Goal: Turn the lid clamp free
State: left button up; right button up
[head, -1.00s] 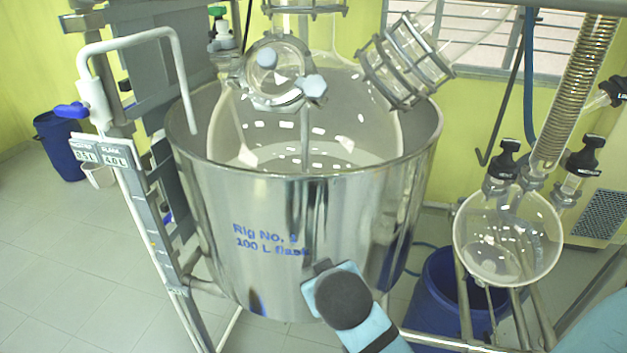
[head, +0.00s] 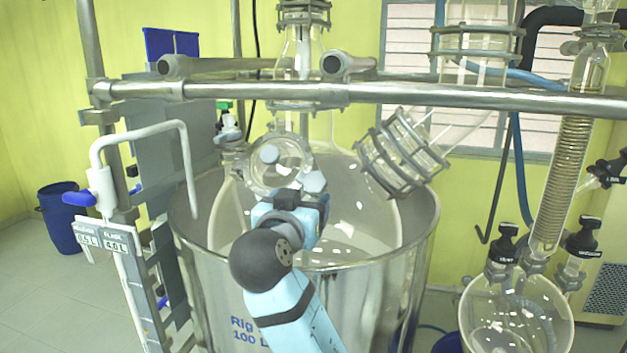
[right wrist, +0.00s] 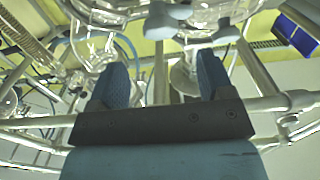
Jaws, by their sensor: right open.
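The round glass lid (head: 279,165) on the vessel's neck sits inside a metal ring clamp, with light grey knobs on it. One knob (head: 313,182) is at the lower right of the ring, and another (head: 270,153) is on its upper left. My right gripper (head: 303,197) is just below the lower right knob, in front of the vessel; its arm hides part of the vessel. In the right wrist view its two blue fingers (right wrist: 162,78) stand apart with nothing held between them. Light grey knobs (right wrist: 160,21) show beyond the fingertips. My left gripper is out of view.
The steel bath (head: 420,240) surrounds the glass vessel. A horizontal metal rail (head: 420,93) crosses above the lid. An angled glass port (head: 402,152) stands to the right, a white bent pipe (head: 186,150) to the left, and a round receiver flask (head: 518,315) at lower right.

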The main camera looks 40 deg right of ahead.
aim_at(313, 187)
jog(key=p+x, duration=0.2)
jog(key=x, duration=0.5)
jog(key=shift+w+d, duration=0.15)
jog(key=shift+w, duration=0.05)
jog(key=shift+w+d, duration=0.25)
jog(key=shift+d, duration=0.1)
jog(key=shift+a, duration=0.1)
jog(key=c, duration=0.7)
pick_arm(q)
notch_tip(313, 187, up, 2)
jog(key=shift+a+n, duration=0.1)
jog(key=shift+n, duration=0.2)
pick_arm(e)
jog(key=shift+c, duration=1.1)
